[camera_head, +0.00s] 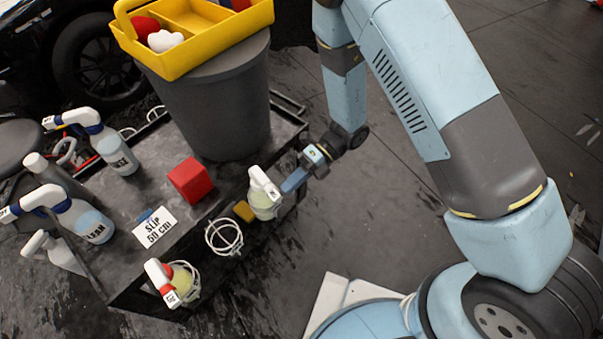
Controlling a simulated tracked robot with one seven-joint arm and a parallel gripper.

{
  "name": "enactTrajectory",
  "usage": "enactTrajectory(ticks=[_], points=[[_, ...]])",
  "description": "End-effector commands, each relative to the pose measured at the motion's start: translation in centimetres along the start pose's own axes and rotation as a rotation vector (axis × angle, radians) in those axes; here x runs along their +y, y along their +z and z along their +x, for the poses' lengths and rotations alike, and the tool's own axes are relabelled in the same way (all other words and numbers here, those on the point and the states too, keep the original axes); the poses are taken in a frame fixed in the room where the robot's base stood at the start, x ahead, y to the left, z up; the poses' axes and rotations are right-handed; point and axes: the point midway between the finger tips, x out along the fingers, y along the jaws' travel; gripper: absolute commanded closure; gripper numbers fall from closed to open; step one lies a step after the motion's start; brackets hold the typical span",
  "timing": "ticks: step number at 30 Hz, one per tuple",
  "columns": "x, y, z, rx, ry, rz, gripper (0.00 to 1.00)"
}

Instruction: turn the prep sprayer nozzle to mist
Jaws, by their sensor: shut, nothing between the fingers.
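My gripper (290,184) is at the right edge of the cart, with its blue fingers shut and nothing seen between them. Its tips are close to a spray bottle with a white head (264,187) and pale yellow-green contents, upright in a wire ring holder on the cart's side. I cannot tell whether the tips touch it. A second spray bottle with a white and red head (162,281) stands in another ring holder nearer the front. I cannot read a prep label on either bottle, and the nozzle settings are too small to read.
The dark cart (150,187) carries a red block (191,179), a white card (155,229), larger spray bottles at left and a grey bin (215,105) under a yellow tray (205,45). An empty wire ring (224,237) sits between the holders.

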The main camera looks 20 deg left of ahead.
Motion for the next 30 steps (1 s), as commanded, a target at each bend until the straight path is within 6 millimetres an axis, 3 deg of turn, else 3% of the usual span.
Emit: enactTrajectory(ticks=[19,30], points=[[-0.1,0.0,0.9,0.000,0.013,0.002,1.00],[-0.8,0.0,1.8,-0.001,0.163,0.004,1.00]])
